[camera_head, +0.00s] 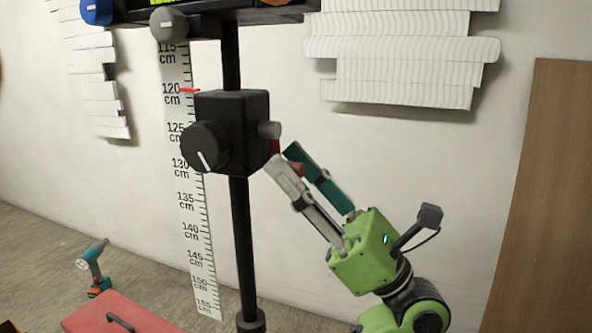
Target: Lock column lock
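A black box-shaped carriage (253,104) sits on a dark vertical column (242,240). A round black knob (205,147) with a white line is on its front left, and a short grey cylinder (269,130) sticks out of its right side. A small red part (275,147) shows below that cylinder.
A white centimetre scale (200,240) runs behind the column, with a red mark near 120. Blue (97,10) and grey (168,25) knobs are above. A red case (110,315) and a drill (93,268) are lower left. White reliefs (400,60) hang on the wall.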

